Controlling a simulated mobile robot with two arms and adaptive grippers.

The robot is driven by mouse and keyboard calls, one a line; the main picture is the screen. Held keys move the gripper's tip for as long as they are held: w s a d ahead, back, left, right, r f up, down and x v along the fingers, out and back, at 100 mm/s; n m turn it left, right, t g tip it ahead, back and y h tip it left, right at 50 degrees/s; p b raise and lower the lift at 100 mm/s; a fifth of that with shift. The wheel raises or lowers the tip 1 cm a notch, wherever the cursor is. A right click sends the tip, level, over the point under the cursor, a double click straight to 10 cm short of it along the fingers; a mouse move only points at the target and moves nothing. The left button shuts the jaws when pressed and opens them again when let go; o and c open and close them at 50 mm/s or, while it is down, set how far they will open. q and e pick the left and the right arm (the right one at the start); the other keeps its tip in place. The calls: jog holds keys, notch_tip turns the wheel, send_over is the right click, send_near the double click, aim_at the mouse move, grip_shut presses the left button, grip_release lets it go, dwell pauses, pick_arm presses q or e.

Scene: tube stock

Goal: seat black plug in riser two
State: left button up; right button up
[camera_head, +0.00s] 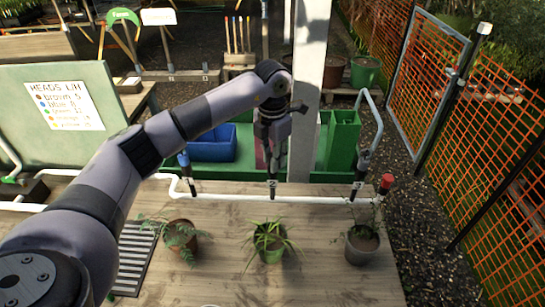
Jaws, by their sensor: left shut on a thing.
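A white pipe (232,198) runs along the far edge of the wooden deck, with short dark risers standing on it. The left riser (192,185) has a blue top (183,160). The middle riser (273,189) stands directly under my left gripper (273,166). The right riser (358,182) has a black top joined to a curved grey hose. My left gripper points down and is shut on a small dark thing, seemingly the black plug, mostly hidden by the fingers. I cannot tell whether it touches the middle riser. My right gripper is out of view.
Three potted plants stand on the deck: left (180,233), middle (268,245) and right (362,245). A red cap (386,183) sits at the pipe's right end. A blue bin (212,146) and green boxes (342,140) are behind. An orange mesh fence (490,150) is at right.

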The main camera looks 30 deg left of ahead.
pick_arm(q)
jog(key=shift+f, duration=0.1)
jog(key=o, duration=0.8)
notch_tip(320, 180, up, 12)
dwell(0.5)
